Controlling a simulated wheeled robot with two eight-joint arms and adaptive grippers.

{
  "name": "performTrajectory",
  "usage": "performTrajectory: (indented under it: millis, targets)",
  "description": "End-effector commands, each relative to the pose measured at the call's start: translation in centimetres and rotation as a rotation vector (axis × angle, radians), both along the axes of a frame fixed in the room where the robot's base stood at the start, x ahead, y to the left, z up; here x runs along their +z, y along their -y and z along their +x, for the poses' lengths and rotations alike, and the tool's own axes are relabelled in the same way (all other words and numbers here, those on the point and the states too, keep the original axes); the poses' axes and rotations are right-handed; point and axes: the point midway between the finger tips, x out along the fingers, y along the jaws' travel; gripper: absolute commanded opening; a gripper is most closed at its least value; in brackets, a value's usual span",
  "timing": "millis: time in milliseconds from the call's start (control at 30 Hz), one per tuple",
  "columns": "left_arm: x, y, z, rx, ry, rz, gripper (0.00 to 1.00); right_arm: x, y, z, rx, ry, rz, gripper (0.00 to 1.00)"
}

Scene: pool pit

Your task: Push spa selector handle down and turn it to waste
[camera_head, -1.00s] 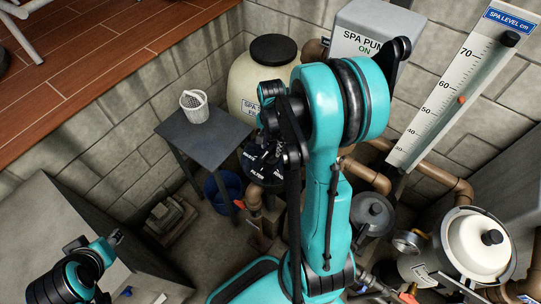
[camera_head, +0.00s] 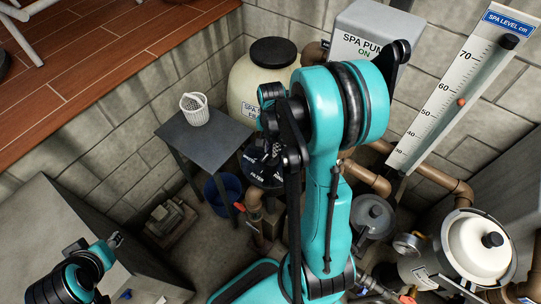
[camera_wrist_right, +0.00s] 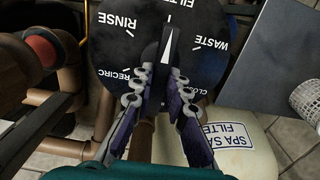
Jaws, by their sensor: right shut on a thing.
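The spa selector is a round black dial (camera_wrist_right: 110,50) with white labels, among them RINSE, FILTER, WASTE and RECIRC. Its black handle (camera_wrist_right: 166,50) carries a white pointer aimed at FILTER in the right wrist view. My right gripper (camera_wrist_right: 163,85) is shut on the handle, one finger on each side. In the head view the dial (camera_head: 256,178) is partly hidden by my right gripper (camera_head: 272,152) and arm. My left gripper (camera_head: 115,240) is at the lower left, away from the dial; its fingers are too small to judge.
The cream sand filter tank (camera_head: 240,85) stands behind the dial. A grey table (camera_head: 205,145) with a white basket (camera_head: 194,108) is to its left, above a blue bucket (camera_head: 222,192). Brown pipes (camera_head: 370,178) and a pump strainer (camera_head: 373,214) lie to the right.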

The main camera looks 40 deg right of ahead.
Motion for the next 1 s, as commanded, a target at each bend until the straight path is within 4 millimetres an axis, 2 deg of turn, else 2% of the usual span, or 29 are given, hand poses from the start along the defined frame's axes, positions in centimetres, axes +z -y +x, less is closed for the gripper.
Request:
performTrajectory:
  millis: [567, 1000]
  targets:
    - [-0.9, 0.0, 0.0, 0.0, 0.0, 0.0, 0.38, -0.9, 0.0, 0.0, -0.037, 0.0, 0.0, 0.0]
    - [-2.2, 0.0, 0.0, 0.0, 0.0, 0.0, 0.38, -1.0, 0.0, 0.0, -0.75, 0.0, 0.001, 0.0]
